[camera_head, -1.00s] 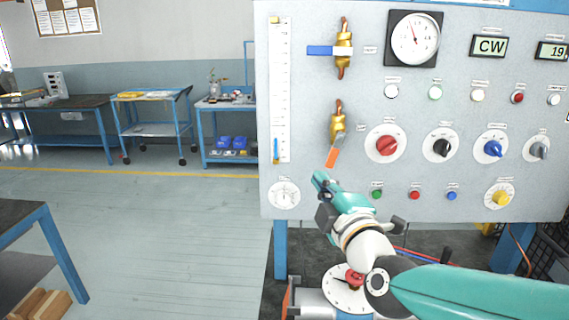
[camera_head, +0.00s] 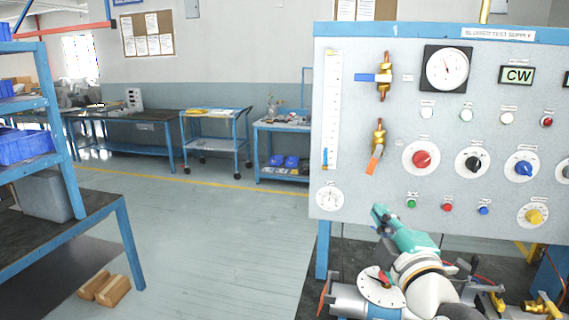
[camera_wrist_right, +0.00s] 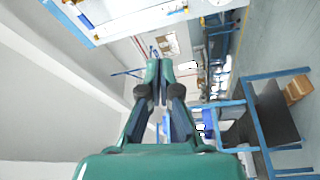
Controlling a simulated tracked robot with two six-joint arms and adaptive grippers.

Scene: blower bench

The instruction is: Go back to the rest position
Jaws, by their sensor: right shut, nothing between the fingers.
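My right gripper (camera_head: 381,215) is in front of the lower left part of the grey control panel (camera_head: 450,130), with its teal fingertips pointing up and left. It also shows in the right wrist view (camera_wrist_right: 160,72), where its fingers are together with nothing between them. Its tips overlap the panel's lower edge in the head view; I cannot tell how much gap lies between. My left gripper is not in view.
The panel carries knobs, buttons, a gauge and brass valves, one with an orange handle (camera_head: 374,160). A blue-framed shelf bench (camera_head: 128,240) stands at left, with wooden blocks (camera_head: 104,288) on the floor. A trolley (camera_head: 214,140) stands behind. The floor between is clear.

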